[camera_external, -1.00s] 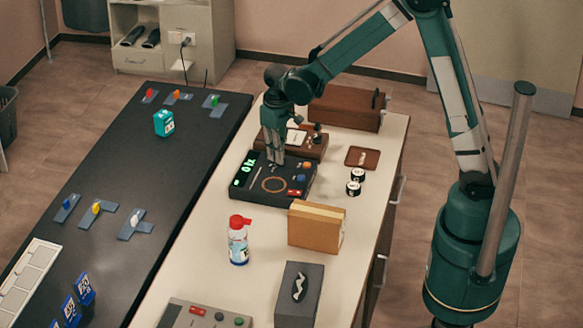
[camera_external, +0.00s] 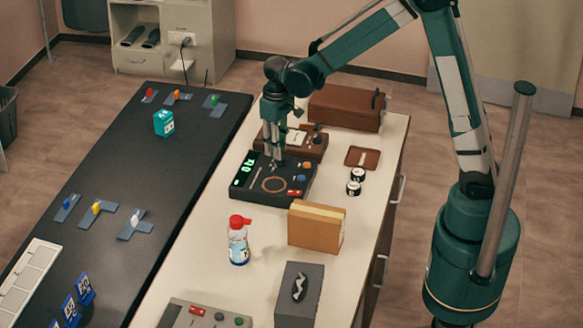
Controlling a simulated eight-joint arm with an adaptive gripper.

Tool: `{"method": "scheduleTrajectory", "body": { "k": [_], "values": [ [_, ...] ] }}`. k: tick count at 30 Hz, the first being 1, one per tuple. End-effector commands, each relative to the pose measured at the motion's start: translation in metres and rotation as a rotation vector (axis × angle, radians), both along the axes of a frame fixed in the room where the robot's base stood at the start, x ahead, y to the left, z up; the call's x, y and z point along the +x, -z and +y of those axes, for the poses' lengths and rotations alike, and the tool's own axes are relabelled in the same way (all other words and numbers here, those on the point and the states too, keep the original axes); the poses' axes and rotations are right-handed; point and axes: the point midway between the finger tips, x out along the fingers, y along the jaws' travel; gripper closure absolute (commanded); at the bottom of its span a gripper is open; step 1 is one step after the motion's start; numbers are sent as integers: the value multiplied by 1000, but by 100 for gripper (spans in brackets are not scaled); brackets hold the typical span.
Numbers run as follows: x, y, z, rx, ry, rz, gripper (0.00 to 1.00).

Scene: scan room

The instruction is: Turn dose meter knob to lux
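A black meter (camera_external: 250,196) with green lit digits lies on the pale bench top. It carries a round tan ring, an orange-brown knob or button (camera_external: 307,165) and a red switch. A brown box meter (camera_external: 312,151) with a white dial face and a dark knob (camera_external: 317,128) stands just behind it. I cannot tell which is the dose meter, and no lux mark is readable. My gripper (camera_external: 273,159) points down over the back part of the black meter, in front of the brown one. Its fingers look close together; their gap and any contact are too small to tell.
A brown case (camera_external: 345,108) stands behind, and a small brown tray (camera_external: 362,157) and two black-and-white round items lie to the right. A red-capped bottle (camera_external: 238,243), a tan box (camera_external: 316,228) and a grey box (camera_external: 299,296) stand nearer. The bench between bottle and meter is clear.

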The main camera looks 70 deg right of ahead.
Motion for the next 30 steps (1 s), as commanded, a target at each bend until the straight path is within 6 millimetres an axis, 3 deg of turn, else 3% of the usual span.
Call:
{"method": "scheduleTrajectory", "body": {
  "k": [15, 21, 30],
  "values": [
    [0, -74, 0, 0, 0, 0, 76],
    [0, -89, 0, 0, 0, 0, 76],
    [0, -93, 0, 0, 0, 0, 76]
  ]
}}
